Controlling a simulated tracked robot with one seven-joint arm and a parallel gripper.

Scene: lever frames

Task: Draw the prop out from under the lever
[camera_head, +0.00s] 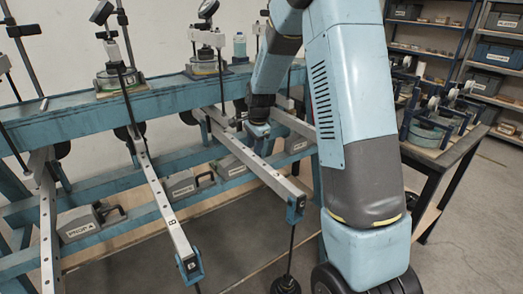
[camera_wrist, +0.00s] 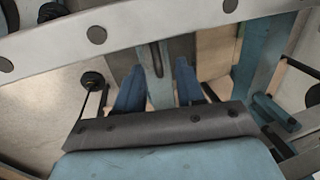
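My gripper (camera_head: 257,131) is beside a pale metal lever (camera_head: 262,172) on the blue frame, partly hidden by my arm. In the wrist view the lever (camera_wrist: 130,28) crosses the top of the picture, beyond the fingertips. My gripper (camera_wrist: 159,75) is open there, its two blue fingers apart. A slotted light-blue upright piece (camera_wrist: 158,88) shows between the fingers, just below the lever. It may be the prop, but I cannot tell for sure, nor whether a finger touches it. No prop shows clearly in the head view.
Another lever, marked B (camera_head: 172,222), and a further lever (camera_head: 47,225) lie to the left. Grey weights (camera_head: 80,224) sit on the lower rail. A dark hanging weight (camera_head: 286,284) is below the lever's near end. A side table (camera_head: 440,155) stands at right.

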